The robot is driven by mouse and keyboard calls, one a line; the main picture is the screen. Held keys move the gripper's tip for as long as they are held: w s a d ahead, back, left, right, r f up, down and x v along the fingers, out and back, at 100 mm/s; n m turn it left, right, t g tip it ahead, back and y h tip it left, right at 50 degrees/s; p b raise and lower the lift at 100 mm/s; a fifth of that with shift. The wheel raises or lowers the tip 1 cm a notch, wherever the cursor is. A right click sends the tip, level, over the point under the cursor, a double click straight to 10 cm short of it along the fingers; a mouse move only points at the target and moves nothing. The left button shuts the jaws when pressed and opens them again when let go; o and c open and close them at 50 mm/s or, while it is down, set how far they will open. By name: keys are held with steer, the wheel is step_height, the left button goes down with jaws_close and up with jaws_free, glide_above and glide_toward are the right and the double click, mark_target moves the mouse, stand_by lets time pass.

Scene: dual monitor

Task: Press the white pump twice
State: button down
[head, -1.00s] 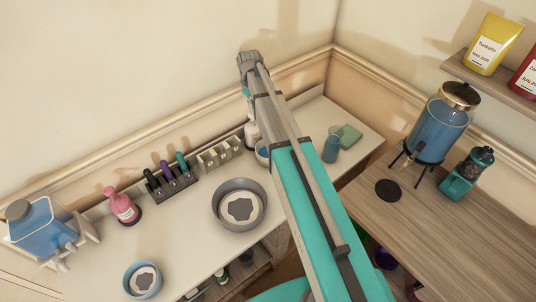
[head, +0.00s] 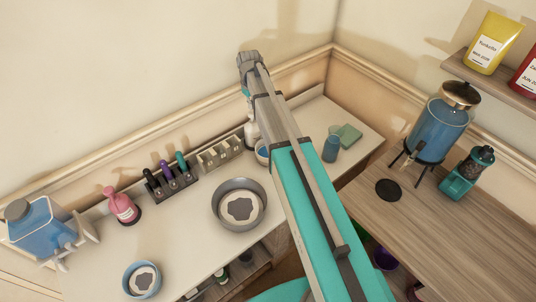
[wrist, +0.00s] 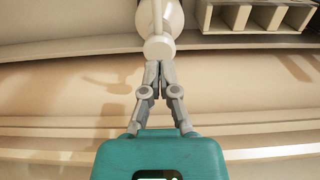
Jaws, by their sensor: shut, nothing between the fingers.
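The white pump (wrist: 159,46) shows in the wrist view at the top middle, on a white bottle (wrist: 147,15). My gripper (wrist: 158,64) is shut and empty. Its fingertips are at the pump's head, touching it or very close; I cannot tell which. In the head view the white bottle (head: 252,132) stands on the white counter near the back wall, partly hidden by my arm. My gripper's fingers there are small and hard to make out above the bottle.
A slotted holder (head: 219,152) and a dark rack (head: 170,183) with coloured items stand left of the bottle. A pink bottle (head: 121,205), a grey bowl (head: 239,207) and a blue cup (head: 331,148) are also on the counter. The wall is close behind.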

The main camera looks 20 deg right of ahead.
mark_target(252, 113)
steer(key=shift+f+b, duration=1.75)
steer(key=shift+f, duration=0.05)
steer(key=shift+r, duration=0.15)
steer(key=shift+r+p, duration=1.8)
steer(key=shift+p, duration=0.2)
steer(key=shift+f+b, duration=2)
steer(key=shift+b, duration=0.1)
steer(key=shift+r, duration=0.2)
steer(key=shift+r+p, duration=1.8)
steer(key=shift+p, duration=0.3)
step_height(252, 113, up, 6)
steer(key=p, duration=0.6)
